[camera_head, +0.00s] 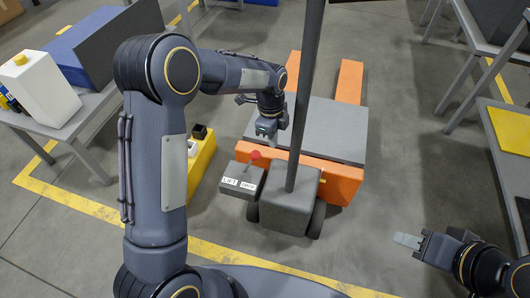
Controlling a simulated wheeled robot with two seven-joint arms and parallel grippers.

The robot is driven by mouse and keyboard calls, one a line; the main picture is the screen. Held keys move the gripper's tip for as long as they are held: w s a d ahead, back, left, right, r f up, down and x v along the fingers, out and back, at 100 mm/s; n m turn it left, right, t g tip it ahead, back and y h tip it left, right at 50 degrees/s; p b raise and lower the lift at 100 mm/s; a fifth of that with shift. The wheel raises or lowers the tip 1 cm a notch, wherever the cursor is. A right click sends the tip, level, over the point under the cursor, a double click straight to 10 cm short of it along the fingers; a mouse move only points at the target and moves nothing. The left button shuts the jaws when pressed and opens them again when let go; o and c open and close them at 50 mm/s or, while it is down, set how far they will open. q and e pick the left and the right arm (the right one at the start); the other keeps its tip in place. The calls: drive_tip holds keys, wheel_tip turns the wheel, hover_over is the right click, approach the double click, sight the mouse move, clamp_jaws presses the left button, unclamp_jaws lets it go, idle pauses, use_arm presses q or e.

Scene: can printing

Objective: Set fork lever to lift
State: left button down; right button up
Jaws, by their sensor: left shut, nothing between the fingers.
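The fork lever shows as a red knob (255,155) at the far edge of a dark grey control box (236,194). White labels reading LIFT (230,181) and DROP (248,186) sit on the box top. The knob appears nearer the DROP side, but its exact setting is hard to tell. My left gripper (269,138) is shut and empty, a little beyond the knob and to its right, apparently not touching it.
The orange pallet truck (343,183) has a grey deck and a tall dark pole (305,90) just right of the lever. A yellow crate (203,160) with items stands left of the box.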

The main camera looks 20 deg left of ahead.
sight(257, 155)
use_arm(q)
drive_tip(key=a+f+b, duration=0.3)
drive_tip(key=f+b, duration=0.1)
drive_tip(key=f, duration=0.5)
drive_tip(key=shift+w, duration=0.1)
idle(0.4)
drive_tip(key=shift+a+r+h, duration=0.25)
drive_tip(key=shift+a+h, duration=0.05)
drive_tip(key=shift+a, duration=0.35)
drive_tip(key=shift+a+r+h, duration=0.3)
drive_tip(key=shift+a+h, duration=0.4)
drive_tip(key=shift+a, duration=0.15)
drive_tip(key=a+h+b, duration=0.2)
drive_tip(key=a+h, duration=0.3)
drive_tip(key=a, duration=0.5)
drive_tip(key=shift+w+a+h, duration=0.15)
drive_tip(key=shift+w+h, duration=0.05)
drive_tip(key=shift+h, duration=0.2)
